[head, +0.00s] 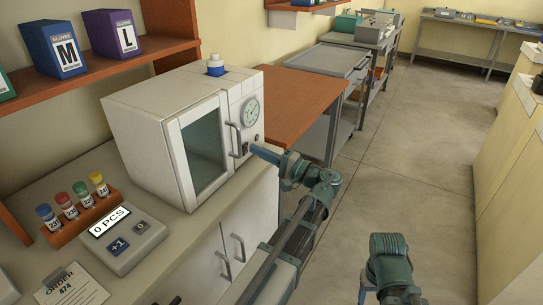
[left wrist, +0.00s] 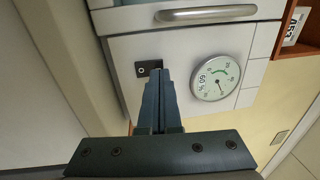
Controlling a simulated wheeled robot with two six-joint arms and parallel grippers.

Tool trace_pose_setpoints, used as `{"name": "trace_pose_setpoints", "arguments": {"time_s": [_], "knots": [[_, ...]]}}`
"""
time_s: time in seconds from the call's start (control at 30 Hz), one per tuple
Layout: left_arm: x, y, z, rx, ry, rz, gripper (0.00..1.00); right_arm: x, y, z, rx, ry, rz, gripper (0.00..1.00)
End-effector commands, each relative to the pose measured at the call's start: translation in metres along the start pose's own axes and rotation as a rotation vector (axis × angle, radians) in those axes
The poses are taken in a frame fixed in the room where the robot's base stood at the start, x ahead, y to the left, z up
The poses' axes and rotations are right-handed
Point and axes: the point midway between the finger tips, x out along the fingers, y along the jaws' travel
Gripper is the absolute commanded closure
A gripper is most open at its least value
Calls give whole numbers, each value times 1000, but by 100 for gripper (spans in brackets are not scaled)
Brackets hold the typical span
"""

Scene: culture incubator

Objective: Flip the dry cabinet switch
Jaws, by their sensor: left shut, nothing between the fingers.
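The dry cabinet (head: 150,125) is a white box with a glass door, a handle and a round dial gauge on its front, standing on the counter. Its switch (left wrist: 142,70) is a small dark plate with a light round mark, beside the gauge in the left wrist view. My left gripper (head: 252,150) is shut and empty, its tips at the cabinet front below the gauge. In the left wrist view its tips (left wrist: 158,73) overlap the plate's edge; I cannot tell if they touch. In the head view the gripper hides most of the switch. My right arm shows only partly at the bottom.
A counter device reading 0 PCS (head: 122,240), a rack of capped vials (head: 82,215) and an order sheet (head: 75,288) are left of my left arm. The floor (head: 420,170) to the right is clear.

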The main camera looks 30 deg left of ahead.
Motion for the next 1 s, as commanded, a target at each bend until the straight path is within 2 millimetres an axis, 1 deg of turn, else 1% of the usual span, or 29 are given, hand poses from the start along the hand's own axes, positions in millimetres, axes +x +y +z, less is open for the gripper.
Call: {"name": "trace_pose_setpoints", "arguments": {"time_s": [0.1, 0.2, 0.53, 0.67, 1.0], "knots": [[9, 0, 0, 0, -2, 0, 100, -1, 0, 0, 0, 0, 0, 43], [12, 0, 0, 0, -1, 0, 100, -1, 0, 0, 0, 0, 0, 43], [12, 0, 0, 0, 0, 0, 100, -1, 0, 0, 0, 0, 0, 43], [18, -2, 0, 0, 0, 1, 100, -5, 0, 0, 0, 0, 0, 43], [16, -2, 0, 0, 0, 0, 100, -4, 0, 0, 0, 0, 0, 43]]}}
